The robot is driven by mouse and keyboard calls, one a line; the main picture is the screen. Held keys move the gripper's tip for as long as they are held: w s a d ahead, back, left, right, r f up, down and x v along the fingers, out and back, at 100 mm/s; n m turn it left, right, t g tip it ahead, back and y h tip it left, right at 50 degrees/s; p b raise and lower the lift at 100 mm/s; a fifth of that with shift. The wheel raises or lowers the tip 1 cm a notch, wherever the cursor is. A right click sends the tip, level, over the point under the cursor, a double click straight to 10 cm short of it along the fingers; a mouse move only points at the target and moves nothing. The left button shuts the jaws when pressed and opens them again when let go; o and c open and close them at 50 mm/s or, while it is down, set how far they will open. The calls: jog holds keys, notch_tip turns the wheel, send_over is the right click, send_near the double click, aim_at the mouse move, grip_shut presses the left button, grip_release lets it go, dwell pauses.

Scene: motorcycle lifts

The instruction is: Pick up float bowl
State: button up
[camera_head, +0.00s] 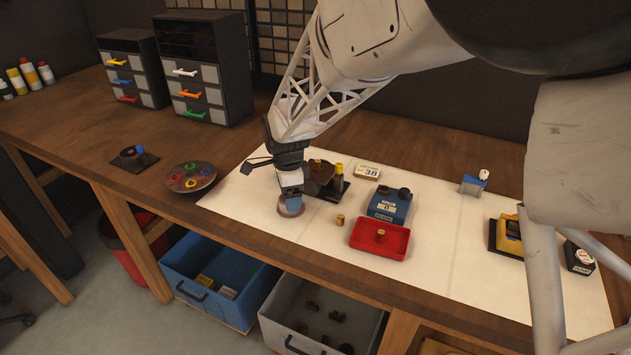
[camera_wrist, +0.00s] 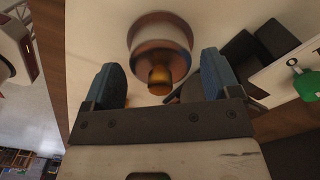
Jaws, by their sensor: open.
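The float bowl, seemingly the round silver-and-copper piece (camera_wrist: 160,32) with a brass stub, is between and a little beyond my fingertips in the wrist view. In the head view only its brownish lower rim (camera_head: 291,211) shows on the white mat; my gripper hides the rest. My gripper (camera_head: 290,200) points down right over it. In the wrist view its blue fingers (camera_wrist: 162,76) are spread, one on each side of the bowl, with gaps visible. I cannot tell how far down the fingertips reach beside it.
A dark fixture with brass parts (camera_head: 327,180) stands just right of my gripper. A blue device (camera_head: 390,207), a red tray (camera_head: 380,249) and a small brass piece (camera_head: 340,220) are further right. A round plate with coloured rings (camera_head: 190,177) lies left. The mat's front left is clear.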

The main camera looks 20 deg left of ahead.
jog(key=shift+f, duration=0.8)
jog(key=c, duration=0.8)
jog(key=shift+c, duration=0.2)
jog(key=shift+r, duration=0.1)
jog(key=shift+r, duration=1.45)
jog(key=shift+s+d+r, duration=0.15)
jog(key=shift+r, duration=0.15)
jog(key=s+d, duration=0.3)
jog(key=s+d+r, duration=0.1)
jog(key=s+d, duration=0.7)
jog(key=shift+r, duration=0.15)
